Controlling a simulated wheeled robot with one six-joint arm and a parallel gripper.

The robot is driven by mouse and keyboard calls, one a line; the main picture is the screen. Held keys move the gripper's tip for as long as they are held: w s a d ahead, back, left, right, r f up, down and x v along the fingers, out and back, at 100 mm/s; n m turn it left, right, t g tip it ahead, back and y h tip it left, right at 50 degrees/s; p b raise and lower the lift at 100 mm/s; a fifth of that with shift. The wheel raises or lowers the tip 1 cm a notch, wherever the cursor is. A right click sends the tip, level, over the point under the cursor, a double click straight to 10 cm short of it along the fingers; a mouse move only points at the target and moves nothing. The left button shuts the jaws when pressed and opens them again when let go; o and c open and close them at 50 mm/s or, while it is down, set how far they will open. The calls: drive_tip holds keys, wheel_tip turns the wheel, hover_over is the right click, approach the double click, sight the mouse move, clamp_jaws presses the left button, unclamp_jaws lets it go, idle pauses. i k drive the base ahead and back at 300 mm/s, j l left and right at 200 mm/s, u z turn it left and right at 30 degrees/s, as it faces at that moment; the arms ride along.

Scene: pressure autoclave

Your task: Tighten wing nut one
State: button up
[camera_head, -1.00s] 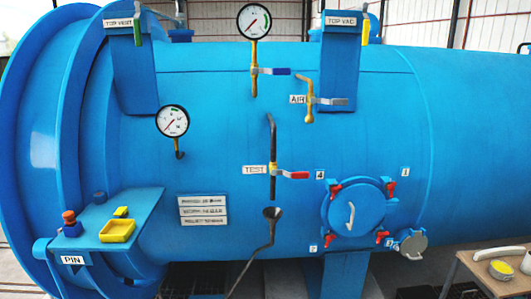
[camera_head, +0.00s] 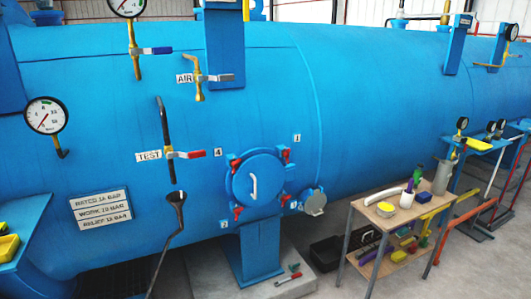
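A round blue hatch cover (camera_head: 256,180) with a white handle sits on the side of the big blue autoclave (camera_head: 130,110). Red wing nuts are spaced around its rim. The upper right wing nut (camera_head: 286,156) is beside the label 1 (camera_head: 297,138). The upper left wing nut (camera_head: 232,165) is near the label 4 (camera_head: 217,153). Another wing nut (camera_head: 238,213) is at the lower left, and one (camera_head: 290,201) at the lower right. How tight any of them is cannot be told. My gripper is not in view.
A wooden cart (camera_head: 370,212) with tools and bottles stands right of the hatch. A grey round cap (camera_head: 315,202) is beside the hatch. A red-handled tool (camera_head: 288,276) lies on the floor pad. A funnel pipe (camera_head: 177,205) stands left of the hatch.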

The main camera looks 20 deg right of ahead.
sight(287, 154)
drive_tip(key=i+l, duration=0.95)
drive_tip(key=i, duration=0.15)
drive_tip(key=j+u, duration=0.05)
drive_tip(key=j, duration=0.05)
